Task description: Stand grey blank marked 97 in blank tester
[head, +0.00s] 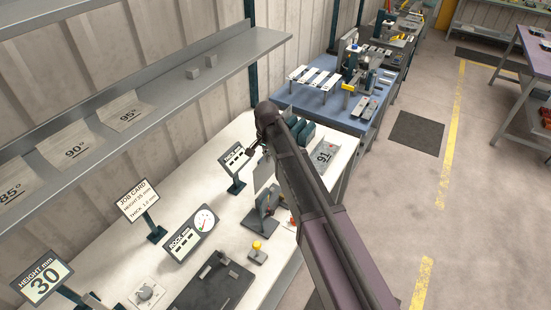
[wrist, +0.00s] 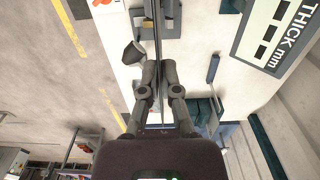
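My gripper (head: 259,143) is shut on a thin grey blank (head: 263,172), which hangs upright below the fingers. In the wrist view the blank (wrist: 157,52) shows nearly edge-on between the fingertips (wrist: 158,82). No number on it can be read. Below it on the white bench is a dark upright fixture (head: 262,212), apparently the blank tester; its slotted top shows in the wrist view (wrist: 168,20). I cannot tell whether the blank touches it. A THICK mm display (head: 233,165) stands to the left, also seen in the wrist view (wrist: 277,27).
A grey tray (head: 326,154) with a partly legible number and dark teal blocks (head: 303,132) stand behind my arm. A yellow-topped button (head: 257,250), a dial gauge (head: 195,232) and a dark plate (head: 216,287) occupy the near bench. A shelf (head: 160,85) overhangs the left.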

